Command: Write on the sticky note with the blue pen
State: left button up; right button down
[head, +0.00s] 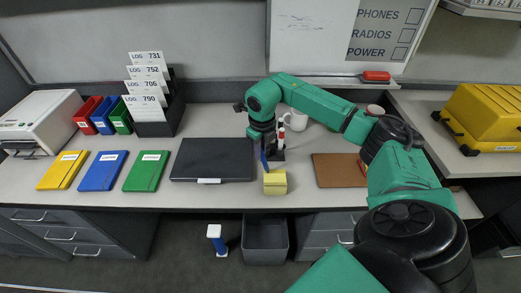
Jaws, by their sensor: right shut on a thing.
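My right gripper (264,143) is in the head view, its arm reaching in from the right over the desk. It is shut on the blue pen (264,160), which points down, close to upright. The yellow sticky note (275,187) is a small pad near the front edge of the desk. The pen's lower end is at the upper left edge of the pad; I cannot tell whether it touches. The fingers are small and partly hidden by the gripper body. My left gripper is not in view.
A dark closed laptop-like slab (212,162) lies left of the pad. A brown board (338,170) lies to the right. Behind the gripper are a white mug (297,121) and a red-and-white marker (281,135). Yellow, blue and green folders (147,171) lie at left.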

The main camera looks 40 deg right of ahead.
jog(key=shift+f, duration=0.3)
dwell(0.8)
jog(key=shift+s, duration=0.2)
jog(key=shift+s, duration=0.2)
jog(key=shift+s, duration=0.1)
jog(key=shift+s+d, duration=0.1)
jog(key=shift+s, duration=0.15)
jog(key=shift+d+b, duration=0.2)
jog(key=shift+b, duration=0.1)
jog(key=shift+w+d, duration=0.1)
jog(key=shift+d, duration=0.1)
dwell(0.3)
jog(key=shift+d, duration=0.15)
jog(key=shift+d, duration=0.25)
